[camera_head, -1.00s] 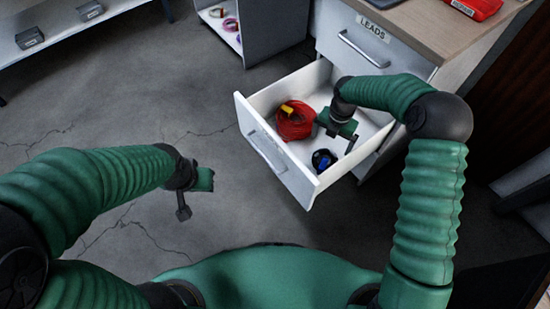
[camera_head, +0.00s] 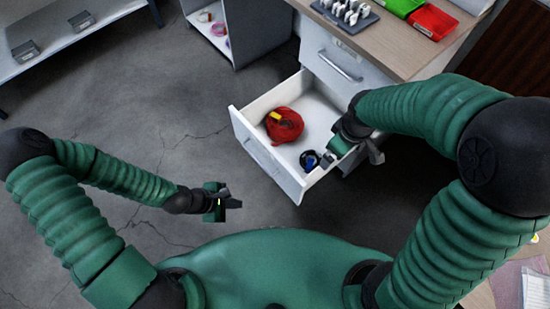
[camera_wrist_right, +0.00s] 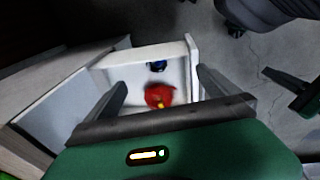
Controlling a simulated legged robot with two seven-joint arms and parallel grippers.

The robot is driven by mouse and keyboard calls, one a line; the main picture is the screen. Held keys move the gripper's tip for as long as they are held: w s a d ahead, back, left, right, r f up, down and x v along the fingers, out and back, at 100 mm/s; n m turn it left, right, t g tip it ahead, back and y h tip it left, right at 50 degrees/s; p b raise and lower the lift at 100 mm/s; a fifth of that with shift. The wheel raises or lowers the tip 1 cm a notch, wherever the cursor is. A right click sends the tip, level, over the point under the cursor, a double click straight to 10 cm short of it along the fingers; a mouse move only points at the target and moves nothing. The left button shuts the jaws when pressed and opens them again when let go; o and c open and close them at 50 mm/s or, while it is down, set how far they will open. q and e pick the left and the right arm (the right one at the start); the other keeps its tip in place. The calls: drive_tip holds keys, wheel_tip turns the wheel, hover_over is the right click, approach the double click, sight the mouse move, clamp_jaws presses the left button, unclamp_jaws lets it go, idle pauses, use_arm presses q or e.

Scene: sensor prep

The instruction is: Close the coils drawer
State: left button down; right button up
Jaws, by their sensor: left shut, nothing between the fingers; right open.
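The white drawer (camera_head: 268,157) stands pulled out of the cabinet. It holds a red coil (camera_head: 284,125) with a yellow piece and a smaller dark coil with blue (camera_head: 310,160); its label is not visible. My right gripper (camera_head: 358,153) is open at the drawer's near right side. In the right wrist view the drawer's front panel (camera_wrist_right: 193,68) and the red coil (camera_wrist_right: 158,95) show between its spread fingers (camera_wrist_right: 158,95); I cannot tell if they touch the drawer. My left gripper (camera_head: 228,202) is shut and empty, left of the drawer front and apart from it.
A closed upper drawer (camera_head: 340,65) sits above the open one. The wooden cabinet top (camera_head: 395,55) carries a green bin (camera_head: 402,5), a red bin (camera_head: 433,22) and a dark rack (camera_head: 345,15). A grey shelf unit (camera_head: 262,35) stands behind left. The floor before the drawer is clear.

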use_arm(q)
drive_tip(key=w+d+r+n+t+h+p, duration=0.2)
drive_tip(key=w+d+r+n+t, duration=0.15)
drive_tip(key=w+r+n, duration=0.35)
drive_tip(key=n+b, duration=0.1)
drive_tip(key=b, duration=0.2)
approach(282, 167)
wheel_tip(282, 167, down, 4)
drive_tip(key=w+d, duration=0.2)
drive_tip(key=d, duration=0.1)
drive_tip(key=shift+w, duration=0.2)
drive_tip(key=shift+w+d, duration=0.15)
drive_tip(key=shift+d, duration=0.1)
use_arm(e)
drive_tip(key=s+r+m, duration=0.2)
drive_tip(key=s+m, duration=0.4)
drive_tip(key=m, duration=0.2)
drive_tip(key=shift+d+t, duration=0.4)
drive_tip(key=shift+s+r, duration=0.1)
